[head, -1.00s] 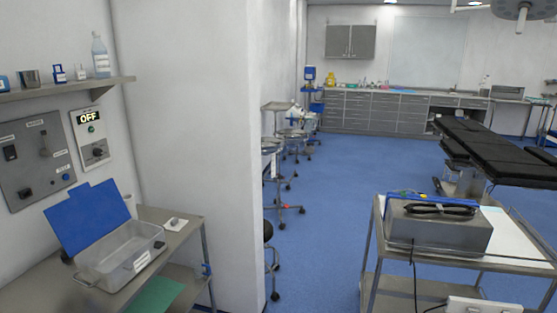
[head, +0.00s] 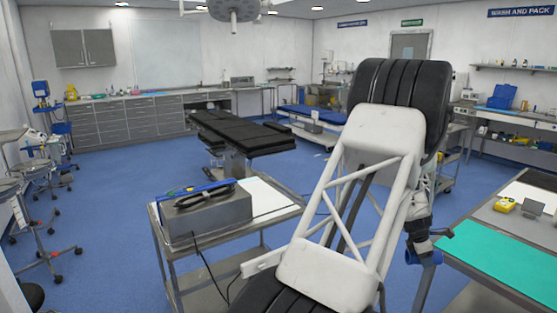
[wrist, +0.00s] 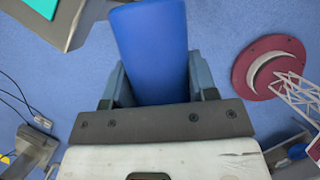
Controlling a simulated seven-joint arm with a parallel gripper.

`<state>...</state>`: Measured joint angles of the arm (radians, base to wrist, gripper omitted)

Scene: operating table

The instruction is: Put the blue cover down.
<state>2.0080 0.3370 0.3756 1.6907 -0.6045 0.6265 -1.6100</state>
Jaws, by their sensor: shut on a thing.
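The blue cover (wrist: 152,45) is a flat blue slab in the wrist view. My gripper (wrist: 157,72) is shut on it, with a finger along each side, and the slab stretches out beyond the fingertips. Blue floor lies behind it in that view, so it is held in the air. In the head view my gripper (head: 421,238) hangs at the right, pointing down beside the near left edge of the right-hand table. Only a small blue part shows at its end there, and I cannot tell how much of it is the cover.
A metal cart (head: 270,224) with a grey box (head: 206,217) stands left of my arm.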

